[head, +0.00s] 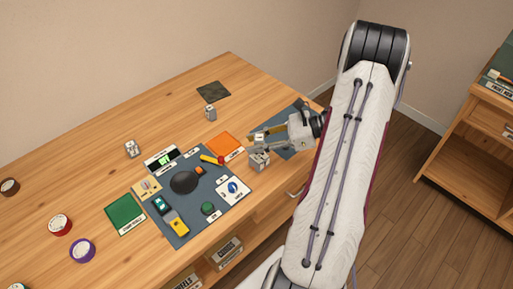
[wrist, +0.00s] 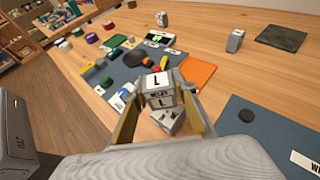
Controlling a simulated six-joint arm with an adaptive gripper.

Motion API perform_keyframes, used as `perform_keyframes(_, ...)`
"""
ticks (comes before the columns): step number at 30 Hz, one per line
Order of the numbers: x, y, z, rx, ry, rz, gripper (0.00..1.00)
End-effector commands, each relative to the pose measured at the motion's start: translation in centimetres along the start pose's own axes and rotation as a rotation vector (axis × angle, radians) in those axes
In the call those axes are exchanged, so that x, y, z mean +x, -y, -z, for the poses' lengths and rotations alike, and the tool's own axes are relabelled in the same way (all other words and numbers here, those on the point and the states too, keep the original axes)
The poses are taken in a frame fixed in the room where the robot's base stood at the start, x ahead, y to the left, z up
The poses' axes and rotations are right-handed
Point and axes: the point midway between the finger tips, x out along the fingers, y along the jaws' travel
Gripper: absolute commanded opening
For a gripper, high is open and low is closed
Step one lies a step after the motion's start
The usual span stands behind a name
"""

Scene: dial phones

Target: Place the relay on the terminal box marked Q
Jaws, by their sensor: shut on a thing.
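My gripper (head: 256,138) is shut on a small pale block (wrist: 157,84) with an L on its top and side. No other loose piece that could be the relay is clear to me. A grey-white lettered box (head: 259,161) is just below the held block; it also shows in the wrist view (wrist: 168,121), partly hidden, and I cannot read its letter surely or tell if they touch. Two similar boxes stand on the table, one at the left (head: 132,148) and one farther back (head: 210,113). I cannot make out a Q on any.
An orange pad (head: 226,145) is close by. A dark square mat (head: 213,90) lies at the back. Round tins (head: 60,225) stand at the left. Bare wood lies between.

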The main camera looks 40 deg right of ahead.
Motion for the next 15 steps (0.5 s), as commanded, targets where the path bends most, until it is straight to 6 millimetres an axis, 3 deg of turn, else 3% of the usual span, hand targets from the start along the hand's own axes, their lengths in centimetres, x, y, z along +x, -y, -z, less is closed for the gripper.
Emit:
perform_keyframes(7,0.9,0.0,2.1,0.002,0.001,0.000,0.03)
perform_keyframes(15,1.1,0.0,2.5,-0.001,0.001,0.000,0.03)
